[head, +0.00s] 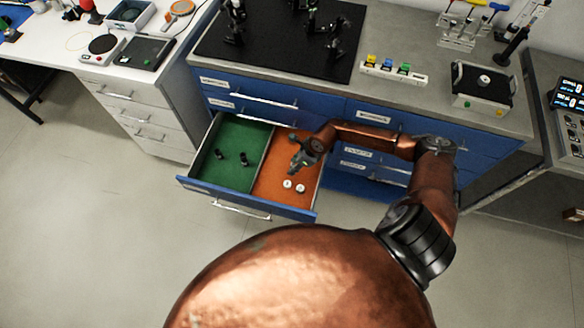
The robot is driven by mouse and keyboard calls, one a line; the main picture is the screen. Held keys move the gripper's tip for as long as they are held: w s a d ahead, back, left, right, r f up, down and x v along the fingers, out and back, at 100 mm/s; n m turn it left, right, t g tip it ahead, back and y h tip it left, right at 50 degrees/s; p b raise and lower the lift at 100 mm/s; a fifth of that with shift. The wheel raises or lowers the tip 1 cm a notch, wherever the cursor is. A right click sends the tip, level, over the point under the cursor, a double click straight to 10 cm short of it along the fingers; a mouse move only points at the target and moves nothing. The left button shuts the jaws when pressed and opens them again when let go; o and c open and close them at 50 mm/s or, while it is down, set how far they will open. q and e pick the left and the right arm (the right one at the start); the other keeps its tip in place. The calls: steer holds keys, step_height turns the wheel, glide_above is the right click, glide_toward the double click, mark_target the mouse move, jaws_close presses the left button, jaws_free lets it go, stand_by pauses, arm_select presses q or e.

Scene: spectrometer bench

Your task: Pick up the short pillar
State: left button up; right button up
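A blue drawer (247,203) stands pulled out, split into a green compartment on the left and an orange one on the right. Two small dark pillars (243,159) stand apart in the green compartment; which is the short one is too small to tell. Two small white round pieces (288,184) lie in the orange compartment. My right gripper (293,171) is over the orange compartment, behind the white pieces and right of the dark pillars. Its fingers are too small to show whether they are open or shut. My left gripper is not in view.
The grey bench top above the drawer carries a black breadboard (265,40) with posts, a white rack (394,72) with coloured pieces, and a black-topped device (482,88). A white bench (88,60) stands at left. Floor in front of the drawer is clear.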

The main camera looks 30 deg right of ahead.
steer(key=shift+w+a+f, duration=0.15)
steer(key=shift+w+f, duration=0.05)
steer(key=shift+f, duration=0.35)
steer(key=shift+c, duration=0.6)
jaws_close()
steer(key=shift+r, duration=0.1)
